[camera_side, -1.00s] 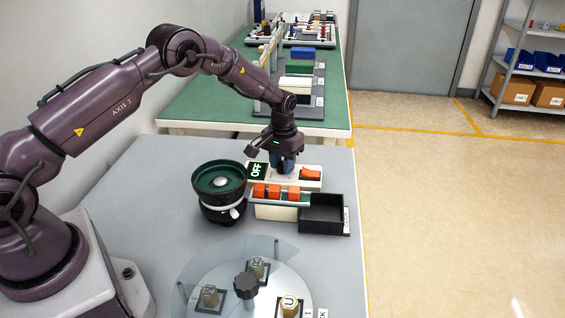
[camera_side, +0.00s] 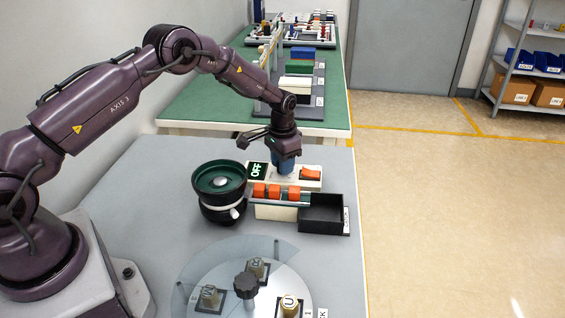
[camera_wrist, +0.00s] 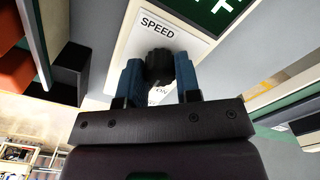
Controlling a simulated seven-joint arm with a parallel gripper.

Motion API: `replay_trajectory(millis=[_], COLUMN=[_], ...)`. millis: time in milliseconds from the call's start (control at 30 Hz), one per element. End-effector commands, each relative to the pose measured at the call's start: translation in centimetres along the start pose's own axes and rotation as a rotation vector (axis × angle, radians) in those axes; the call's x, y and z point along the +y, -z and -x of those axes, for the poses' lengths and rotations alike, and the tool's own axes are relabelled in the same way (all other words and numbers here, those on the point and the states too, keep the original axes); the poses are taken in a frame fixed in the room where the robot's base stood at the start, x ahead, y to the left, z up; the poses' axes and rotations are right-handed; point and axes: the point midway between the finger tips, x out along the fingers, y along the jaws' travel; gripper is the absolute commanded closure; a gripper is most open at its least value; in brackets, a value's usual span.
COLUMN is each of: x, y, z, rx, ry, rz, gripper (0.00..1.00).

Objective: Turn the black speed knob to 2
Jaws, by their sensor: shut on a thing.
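The black speed knob (camera_wrist: 159,66) sits on a white panel marked SPEED (camera_wrist: 157,22) in the wrist view. My gripper (camera_wrist: 159,74) has its two blue fingers on either side of the knob, shut on it. In the side view my gripper (camera_side: 283,164) points down at the control box (camera_side: 312,185), and its wrist hides the knob there. The numbers around the knob are mostly covered by the fingers, so I cannot read its setting.
The box also carries a green OFF display (camera_side: 257,171) and an orange rocker switch (camera_side: 311,174). A bowl feeder (camera_side: 219,191) stands to the left. Orange blocks (camera_side: 274,192) sit on a rail in front, beside a black tray (camera_side: 322,212). A round clear-covered dial plate (camera_side: 220,270) lies nearer.

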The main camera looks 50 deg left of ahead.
Motion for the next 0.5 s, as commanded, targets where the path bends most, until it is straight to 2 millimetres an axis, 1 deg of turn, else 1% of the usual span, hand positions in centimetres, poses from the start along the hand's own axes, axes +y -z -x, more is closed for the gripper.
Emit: replay_trajectory(millis=[233, 267, 300, 333, 367, 500], x=[0.03, 0.03, 0.02, 0.02, 0.02, 0.02], y=[-0.04, -0.03, -0.03, -0.03, -0.02, -0.02], z=[0.17, 0.17, 0.15, 0.14, 0.13, 0.08], rx=[-0.003, -0.003, -0.003, -0.002, -0.002, -0.002], ry=[-0.001, -0.001, -0.001, -0.001, -0.001, 0.000], rz=[0.000, 0.001, 0.001, 0.001, 0.001, 0.001], gripper=[0.93, 0.62, 0.53, 0.46, 0.43, 0.43])
